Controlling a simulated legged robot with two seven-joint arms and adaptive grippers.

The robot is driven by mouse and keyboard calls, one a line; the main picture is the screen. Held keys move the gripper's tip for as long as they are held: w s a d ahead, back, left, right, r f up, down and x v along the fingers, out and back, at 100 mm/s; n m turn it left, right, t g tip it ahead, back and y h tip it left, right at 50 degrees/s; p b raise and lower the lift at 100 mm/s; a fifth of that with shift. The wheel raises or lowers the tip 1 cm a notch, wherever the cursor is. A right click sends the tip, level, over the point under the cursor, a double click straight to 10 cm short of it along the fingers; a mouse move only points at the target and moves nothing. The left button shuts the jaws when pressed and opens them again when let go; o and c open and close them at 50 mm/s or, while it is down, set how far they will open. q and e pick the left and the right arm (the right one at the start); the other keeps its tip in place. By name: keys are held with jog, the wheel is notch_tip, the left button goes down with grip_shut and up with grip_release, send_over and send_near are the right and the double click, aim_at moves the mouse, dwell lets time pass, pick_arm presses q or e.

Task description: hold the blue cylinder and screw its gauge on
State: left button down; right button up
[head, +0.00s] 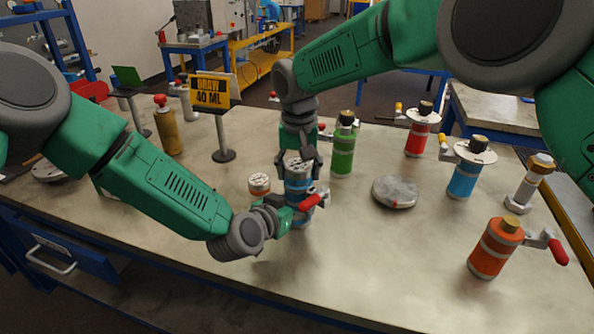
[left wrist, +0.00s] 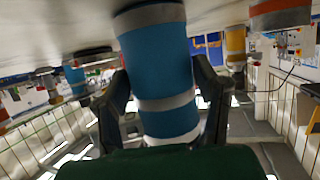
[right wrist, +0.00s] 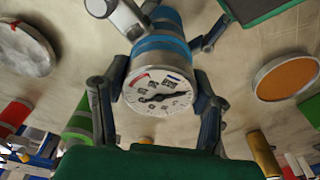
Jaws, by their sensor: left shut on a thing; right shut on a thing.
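The blue cylinder (head: 297,216) stands at the middle of the table, with grey bands and a red-handled valve (head: 311,202). My left gripper (head: 284,213) is shut on it from the left. In the left wrist view the blue body (left wrist: 158,62) lies between the two fingers. The round white-faced gauge (head: 298,164) is at the cylinder's top. My right gripper (head: 299,158) is shut on the gauge from above. In the right wrist view the gauge dial (right wrist: 157,92) shows between the fingers, in line with the cylinder. I cannot tell how far it is threaded.
A short orange piece with a dial top (head: 259,184) stands close left. A green cylinder (head: 342,150) stands behind right, a grey disc (head: 395,191) at right. Another blue cylinder (head: 463,179) and an orange cylinder (head: 492,249) stand farther right. The front table is clear.

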aim_at(311, 164)
jog(key=shift+w+d+r+m, duration=0.15)
jog(key=shift+w+d+m, duration=0.15)
jog(key=shift+m, duration=0.3)
jog(key=shift+w+d+r+m, duration=0.2)
jog(key=shift+d+m, duration=0.2)
jog(key=shift+m, duration=0.2)
jog(key=shift+w+d+r+m, duration=0.15)
jog(key=shift+d+m, duration=0.55)
jog(key=shift+m, duration=0.5)
jog(key=shift+c, duration=0.2)
jog(key=shift+a, duration=0.2)
jog(key=o, duration=1.6)
jog(key=shift+a+h, duration=0.3)
jog(key=shift+a, duration=0.1)
jog(key=shift+s, duration=0.2)
jog(key=shift+d+r, duration=0.15)
jog(key=shift+r, duration=1.9)
